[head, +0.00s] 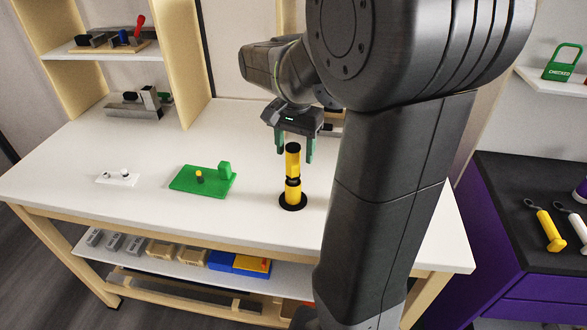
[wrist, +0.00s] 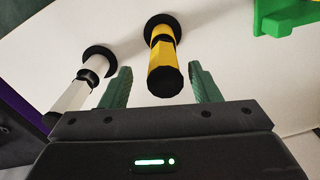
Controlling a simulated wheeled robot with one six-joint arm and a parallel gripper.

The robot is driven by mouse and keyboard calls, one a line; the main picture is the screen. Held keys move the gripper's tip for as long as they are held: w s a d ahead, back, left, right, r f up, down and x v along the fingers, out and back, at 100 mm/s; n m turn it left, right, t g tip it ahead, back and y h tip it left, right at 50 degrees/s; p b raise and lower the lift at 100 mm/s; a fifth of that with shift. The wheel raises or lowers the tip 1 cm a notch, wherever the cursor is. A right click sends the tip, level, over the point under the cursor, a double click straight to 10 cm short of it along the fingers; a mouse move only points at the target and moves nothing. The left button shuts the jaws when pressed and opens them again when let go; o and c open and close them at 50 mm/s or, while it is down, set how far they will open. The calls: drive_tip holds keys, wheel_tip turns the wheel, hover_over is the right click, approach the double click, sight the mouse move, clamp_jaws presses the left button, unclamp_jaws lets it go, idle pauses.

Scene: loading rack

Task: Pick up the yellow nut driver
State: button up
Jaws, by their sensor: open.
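A yellow nut driver (head: 293,185) with black bands stands upright on a round black base on the white bench. In the wrist view the yellow nut driver (wrist: 165,68) rises between my two green fingers, with its top end nearest the camera. My gripper (head: 295,150) is open, with its fingers pointing down around the upper part of the driver. In the wrist view my gripper (wrist: 160,85) shows a gap on each side of the driver, with no clear contact. A white driver of similar shape (wrist: 75,88) stands on its own black base to the left in the wrist view; my arm hides it in the head view.
A green fixture (head: 200,182) and a small white plate (head: 118,178) are on the white bench (head: 100,215) to the left. A purple cabinet (head: 500,235) at right carries another yellow-handled tool (head: 550,231). Shelves with tools stand behind.

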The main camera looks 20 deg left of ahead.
sight(293, 164)
drive_tip(key=shift+a+f, duration=0.15)
drive_tip(key=shift+f, duration=1.2)
drive_tip(key=shift+a+f, duration=0.1)
drive_tip(key=shift+f, duration=1.25)
drive_tip(key=c, duration=1.1)
drive_tip(key=shift+o, duration=0.2)
wheel_tip(293, 164, up, 10)
drive_tip(key=shift+r, duration=0.1)
drive_tip(key=o, duration=0.4)
drive_tip(key=c, duration=0.4)
